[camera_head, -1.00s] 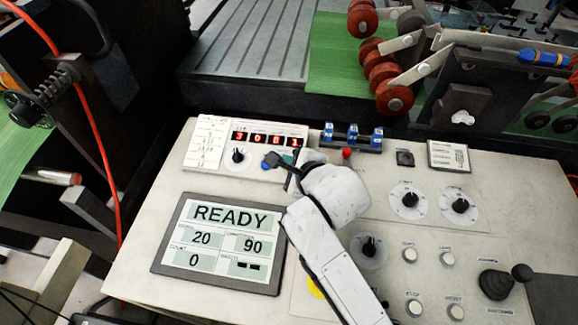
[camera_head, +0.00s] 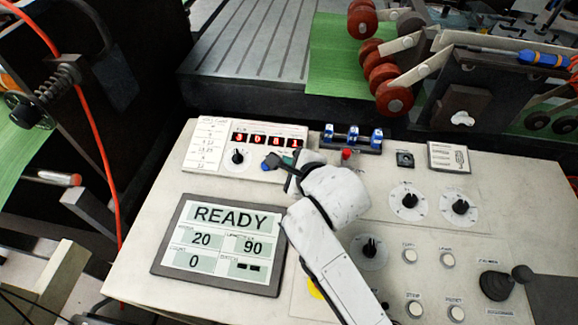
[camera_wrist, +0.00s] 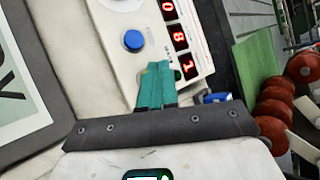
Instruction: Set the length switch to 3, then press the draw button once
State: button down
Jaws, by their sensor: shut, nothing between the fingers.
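My gripper (camera_head: 291,156) is over the upper middle of the pale control panel, its teal fingers (camera_wrist: 157,84) shut and empty. The labels are too small to read, so I cannot tell which control is the length switch or draw button.
A screen (camera_head: 221,242) shows READY, 20, 90 and 0. Blue switches (camera_head: 352,136) and a red button (camera_head: 347,154) are close to my wrist. More knobs (camera_head: 409,200), pale buttons (camera_head: 447,260) and a black lever (camera_head: 497,284) are on the right. Red rollers (camera_head: 394,97) stand behind.

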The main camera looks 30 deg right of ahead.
jog(key=shift+f, duration=0.15)
dwell(0.7)
jog(key=shift+f, duration=0.25)
